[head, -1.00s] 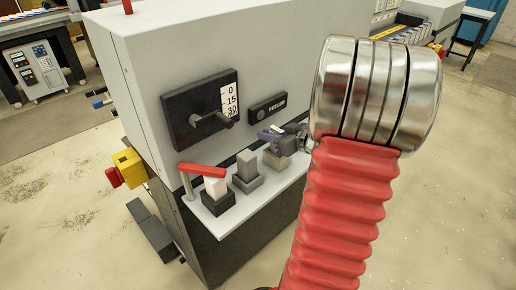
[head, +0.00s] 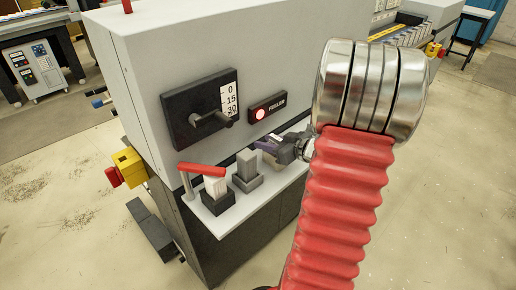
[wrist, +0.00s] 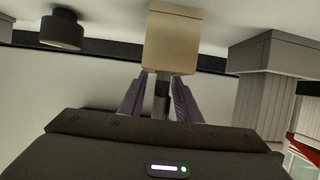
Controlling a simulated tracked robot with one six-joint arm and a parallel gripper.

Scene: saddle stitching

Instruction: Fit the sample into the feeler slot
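My gripper (head: 272,146) is low over the white shelf, just below the feeler panel (head: 268,108), whose round lamp glows red. In the wrist view its two purple fingers (wrist: 160,85) close in on a narrow dark piece at a beige block (wrist: 172,42), which I take for the sample. In the head view this block is hidden behind my gripper, so I cannot tell how deep it sits in the feeler slot. The slot itself is hidden too.
A grey block in a grey holder (head: 247,184) stands left of my gripper and shows in the wrist view (wrist: 270,58). Farther left are a white block in a dark holder (head: 217,203) and a red lever (head: 201,170). A dark cylinder (wrist: 62,30) is at the wrist view's left.

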